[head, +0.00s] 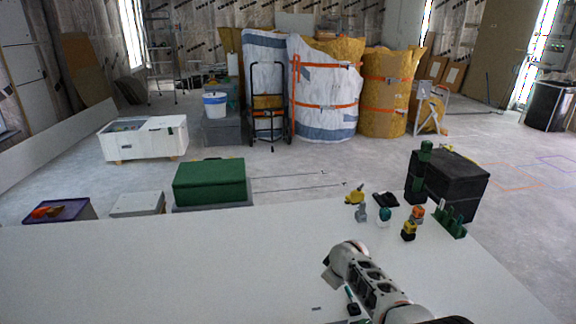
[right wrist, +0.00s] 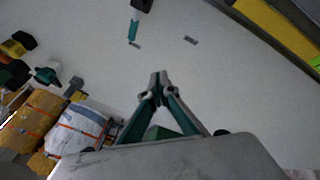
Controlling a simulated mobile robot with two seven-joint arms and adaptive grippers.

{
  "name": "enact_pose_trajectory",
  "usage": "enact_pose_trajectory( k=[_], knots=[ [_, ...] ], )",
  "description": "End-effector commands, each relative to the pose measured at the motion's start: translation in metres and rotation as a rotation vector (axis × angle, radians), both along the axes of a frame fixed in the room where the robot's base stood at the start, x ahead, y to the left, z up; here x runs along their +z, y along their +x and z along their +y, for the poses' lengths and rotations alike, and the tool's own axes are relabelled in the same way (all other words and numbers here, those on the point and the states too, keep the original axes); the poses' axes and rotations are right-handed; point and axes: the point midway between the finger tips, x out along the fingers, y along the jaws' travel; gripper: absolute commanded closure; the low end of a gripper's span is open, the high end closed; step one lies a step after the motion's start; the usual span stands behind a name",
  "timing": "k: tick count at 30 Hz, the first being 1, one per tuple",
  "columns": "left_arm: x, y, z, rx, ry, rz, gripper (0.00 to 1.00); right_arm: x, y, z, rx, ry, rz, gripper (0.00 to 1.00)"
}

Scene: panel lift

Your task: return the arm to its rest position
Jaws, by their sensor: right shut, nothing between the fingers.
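My right arm (head: 372,284) reaches in from the lower right of the head view, over a white panel-like surface (head: 180,265). In the right wrist view my right gripper (right wrist: 160,78) is shut, with its grey tips together and nothing between them. Under the tips is bare white surface, which also shows in that view (right wrist: 220,85). A small teal-handled item (right wrist: 132,30) with a dark end is at the top of the wrist view, apart from the fingertips. My left gripper is in neither view.
Several small tools, among them a yellow one (head: 355,194) and a black and yellow one (head: 409,230), stand at the surface's far right. A black case (head: 457,185) and a green box (head: 209,182) are beyond its far edge. The surface's left part is clear.

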Motion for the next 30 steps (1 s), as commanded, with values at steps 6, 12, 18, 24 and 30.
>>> enact_pose_trajectory(
  k=[6, 12, 18, 24, 30],
  knots=[
    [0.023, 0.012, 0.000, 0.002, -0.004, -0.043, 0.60, -0.003, -0.020, -0.020, -0.055, 0.022, -0.065, 1.00],
    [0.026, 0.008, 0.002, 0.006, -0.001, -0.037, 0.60, -0.012, -0.052, -0.037, -0.107, 0.049, -0.129, 1.00],
    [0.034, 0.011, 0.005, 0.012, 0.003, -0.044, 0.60, -0.019, -0.093, -0.051, -0.148, 0.077, -0.187, 1.00],
    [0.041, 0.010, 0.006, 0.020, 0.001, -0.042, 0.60, -0.020, -0.141, -0.060, -0.177, 0.108, -0.241, 1.00],
    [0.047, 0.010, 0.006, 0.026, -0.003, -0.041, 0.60, -0.015, -0.196, -0.064, -0.196, 0.145, -0.286, 1.00]
  ],
)
